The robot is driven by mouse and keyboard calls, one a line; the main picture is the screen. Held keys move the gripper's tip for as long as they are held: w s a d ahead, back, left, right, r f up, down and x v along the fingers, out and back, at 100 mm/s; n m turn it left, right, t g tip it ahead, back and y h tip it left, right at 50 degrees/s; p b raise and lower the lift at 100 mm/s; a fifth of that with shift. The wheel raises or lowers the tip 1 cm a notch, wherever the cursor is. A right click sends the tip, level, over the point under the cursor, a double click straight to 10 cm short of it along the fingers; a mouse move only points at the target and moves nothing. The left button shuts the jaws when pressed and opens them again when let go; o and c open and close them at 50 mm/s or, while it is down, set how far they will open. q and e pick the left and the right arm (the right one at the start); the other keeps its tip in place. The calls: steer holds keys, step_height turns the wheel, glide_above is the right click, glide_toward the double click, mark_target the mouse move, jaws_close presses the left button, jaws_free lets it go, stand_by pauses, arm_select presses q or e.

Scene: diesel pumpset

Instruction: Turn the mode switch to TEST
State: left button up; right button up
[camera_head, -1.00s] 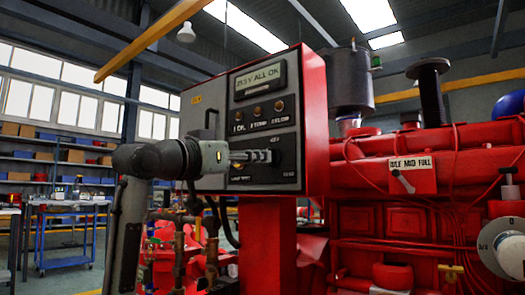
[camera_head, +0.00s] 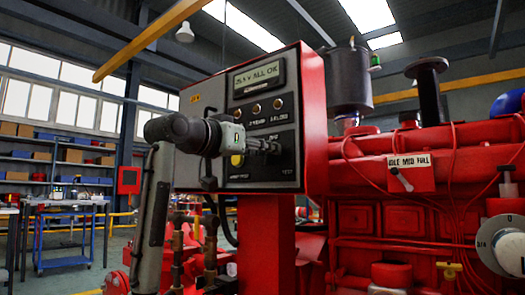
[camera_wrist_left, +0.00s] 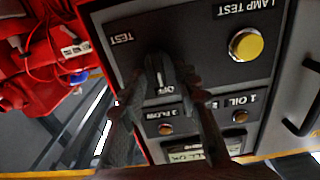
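The mode switch (camera_wrist_left: 158,68) is a dark knob on the black control panel, seen upside down in the left wrist view. Its light pointer line faces the OFF label (camera_wrist_left: 168,90); the TEST label (camera_wrist_left: 122,38) is off to one side. My left gripper (camera_wrist_left: 162,84) has its two fingers apart, one on each side of the knob; I cannot tell whether they touch it. In the head view the left gripper (camera_head: 274,147) is at the lower panel and hides the knob. The right gripper is not in view.
A yellow lamp test button (camera_wrist_left: 245,44) sits beside the switch. Several small indicators (camera_head: 256,108) and a display (camera_head: 260,77) reading ALL OK are above it. The red engine (camera_head: 400,215) stands to the right.

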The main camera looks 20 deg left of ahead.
arm_select(q)
jaws_close()
stand_by(0.3)
